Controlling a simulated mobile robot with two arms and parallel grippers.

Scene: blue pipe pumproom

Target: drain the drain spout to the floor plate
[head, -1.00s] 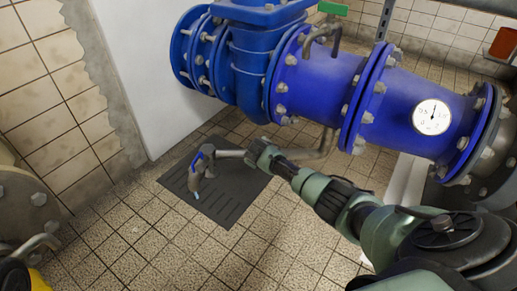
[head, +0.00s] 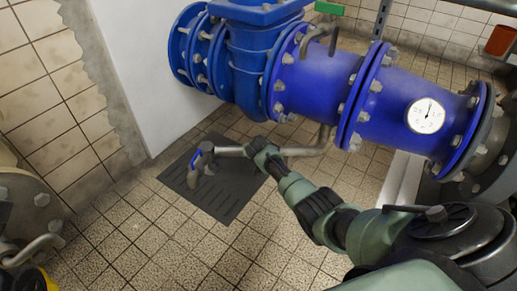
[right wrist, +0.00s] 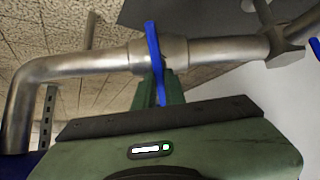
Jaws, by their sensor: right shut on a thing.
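The drain spout (head: 300,152) is a grey metal pipe running left from under the blue main pipe. Its downturned outlet (head: 193,184) hangs over the dark slotted floor plate (head: 225,205); I see no clear stream. A blue handle (head: 196,160) sits at the outlet end. My right gripper (head: 258,149) is at the middle of the spout pipe. In the right wrist view, its green fingers (right wrist: 166,92) are shut on a blue lever (right wrist: 154,48) standing across a pipe fitting. The fingertips are partly hidden behind the lever. My left gripper is out of view.
The blue flanged main pipe (head: 310,80) with a white gauge (head: 426,115) is above and right of the spout. A white wall (head: 155,70) stands behind the plate. Grey flanged pipework (head: 28,208) is at left. Tiled floor (head: 180,245) in front is open.

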